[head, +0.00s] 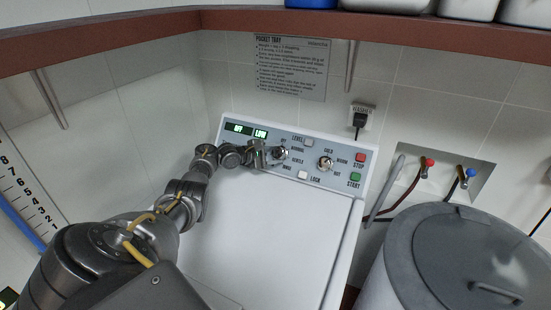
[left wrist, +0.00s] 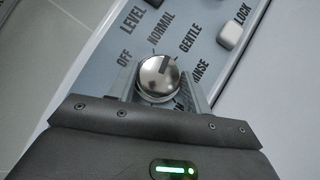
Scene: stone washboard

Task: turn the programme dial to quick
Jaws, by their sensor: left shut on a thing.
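The programme dial (head: 282,153) is a round silver knob on the washer's sloped panel. In the left wrist view the dial (left wrist: 157,76) sits between the fingers of my left gripper (left wrist: 160,88), which is shut on its sides. Its dark pointer line is toward the upper part, roughly between NORMAL and GENTLE. OFF, NORMAL, GENTLE and RINSE are readable around it; a further label below is mostly hidden by the gripper. In the head view my left gripper (head: 268,155) reaches the dial from the left. My right gripper is out of view.
A second knob (head: 326,163) marked COLD, WARM and HOT is to the right. The red STOP (head: 360,157), green START (head: 354,177) and white LOCK (head: 303,175) buttons are near. A lit display (head: 246,130) is at upper left. A grey lidded bin (head: 400,265) stands right.

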